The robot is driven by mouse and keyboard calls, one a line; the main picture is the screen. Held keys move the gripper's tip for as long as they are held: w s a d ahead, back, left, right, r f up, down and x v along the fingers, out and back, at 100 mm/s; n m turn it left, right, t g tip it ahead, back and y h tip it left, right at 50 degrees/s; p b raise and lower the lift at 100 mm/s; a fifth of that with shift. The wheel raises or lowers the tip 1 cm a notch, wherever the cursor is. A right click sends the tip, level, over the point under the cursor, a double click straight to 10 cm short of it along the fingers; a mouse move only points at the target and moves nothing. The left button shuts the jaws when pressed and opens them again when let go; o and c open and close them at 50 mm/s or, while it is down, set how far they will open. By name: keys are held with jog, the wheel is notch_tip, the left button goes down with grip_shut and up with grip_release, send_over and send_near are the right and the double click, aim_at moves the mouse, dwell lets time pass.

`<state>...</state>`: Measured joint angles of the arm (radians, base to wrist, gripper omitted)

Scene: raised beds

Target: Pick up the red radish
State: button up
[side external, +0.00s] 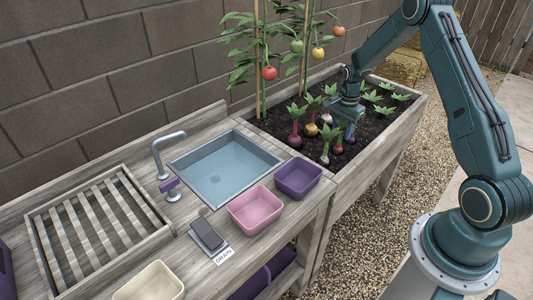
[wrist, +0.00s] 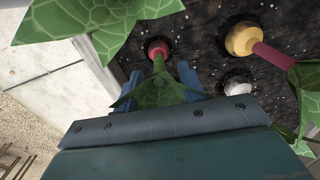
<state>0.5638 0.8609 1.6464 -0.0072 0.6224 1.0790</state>
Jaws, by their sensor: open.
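A red radish (wrist: 157,49) sits in the dark soil in the wrist view, with its green leaves (wrist: 160,88) reaching back between my fingers. My gripper (wrist: 160,77) is open, with one blue finger on each side of the leaves and stem. In the side view my gripper (side external: 347,128) points down into the raised bed, low over the plants. The red radish (side external: 337,148) shows there just below and left of it, partly covered. I cannot tell whether the fingers touch the plant.
A yellow root (wrist: 240,39) and a white root (wrist: 234,83) stand close to the right in the wrist view. A purple beet (side external: 295,140) and tomato plants (side external: 269,73) are nearby. A purple bin (side external: 298,180), pink bin (side external: 256,211) and sink (side external: 222,170) lie left.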

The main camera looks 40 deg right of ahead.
aim_at(338, 146)
jog(key=shift+f, duration=2.6)
grip_shut()
